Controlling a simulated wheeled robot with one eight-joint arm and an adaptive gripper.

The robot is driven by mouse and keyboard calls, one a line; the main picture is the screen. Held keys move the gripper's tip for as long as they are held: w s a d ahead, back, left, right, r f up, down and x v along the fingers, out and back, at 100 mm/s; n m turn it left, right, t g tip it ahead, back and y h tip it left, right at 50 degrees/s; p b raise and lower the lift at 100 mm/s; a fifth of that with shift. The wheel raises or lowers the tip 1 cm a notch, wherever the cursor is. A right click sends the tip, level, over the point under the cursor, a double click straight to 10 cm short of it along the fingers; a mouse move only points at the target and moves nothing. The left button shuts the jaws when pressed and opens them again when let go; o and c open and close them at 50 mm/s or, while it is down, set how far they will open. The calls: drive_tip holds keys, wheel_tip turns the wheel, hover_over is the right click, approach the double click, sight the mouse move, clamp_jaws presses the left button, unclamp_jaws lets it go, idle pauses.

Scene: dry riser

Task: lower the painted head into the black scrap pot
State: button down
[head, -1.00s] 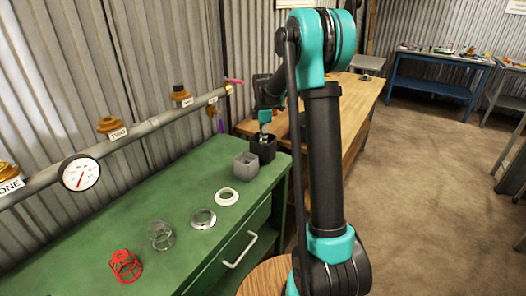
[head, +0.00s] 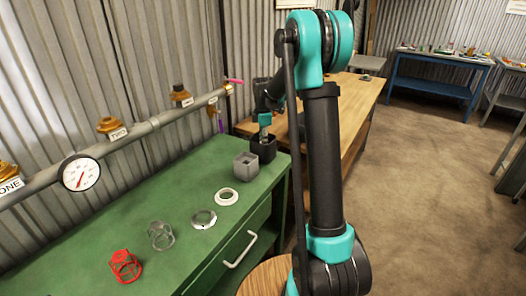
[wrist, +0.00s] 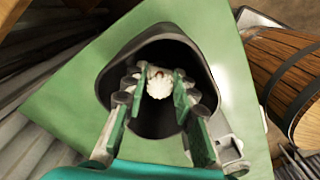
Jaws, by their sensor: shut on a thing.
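The black scrap pot (head: 267,151) stands at the far right corner of the green bench. In the wrist view the pot (wrist: 108,62) opens dark below my gripper. My gripper (wrist: 159,88) is shut on the painted head (wrist: 159,87), a small pale piece with a scalloped edge and a brownish spot. The head lies between the fingertips, within the pot's outline. In the head view my gripper (head: 264,134) points down at the pot's mouth and its fingertips are hidden. I cannot tell whether the head touches the pot's bottom.
A grey pot (head: 245,168) stands close beside the black pot. A white ring (head: 227,197), a metal ring (head: 203,219), a clear cage (head: 161,236) and a red cage (head: 126,266) line the green bench (head: 85,228). A pipe with a gauge (head: 81,173) runs behind.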

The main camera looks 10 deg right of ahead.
drive_tip(key=shift+f, duration=1)
idle(0.6)
drive_tip(key=c, duration=1.1)
unclamp_jaws()
drive_tip(key=shift+c, duration=0.2)
drive_tip(key=shift+r, duration=0.1)
wheel_tip(320, 180, up, 11)
drive_tip(key=shift+r, duration=0.15)
drive_tip(key=shift+s+r, duration=0.1)
drive_tip(key=shift+r, duration=0.05)
drive_tip(key=s+d+f+m+t, duration=0.1)
drive_tip(key=s+f+m, duration=0.3)
drive_tip(key=s, duration=0.7)
drive_tip(key=s+d+f+m+t, duration=0.1)
drive_tip(key=s+f+m, duration=0.4)
drive_tip(key=s+m, duration=0.3)
drive_tip(key=s+d+f+m+t, duration=0.2)
drive_tip(key=s+f+m, duration=0.3)
drive_tip(key=s, duration=0.9)
drive_tip(key=shift+s+f+m, duration=0.15)
drive_tip(key=shift+s+m, duration=0.25)
drive_tip(key=shift+m, duration=0.6)
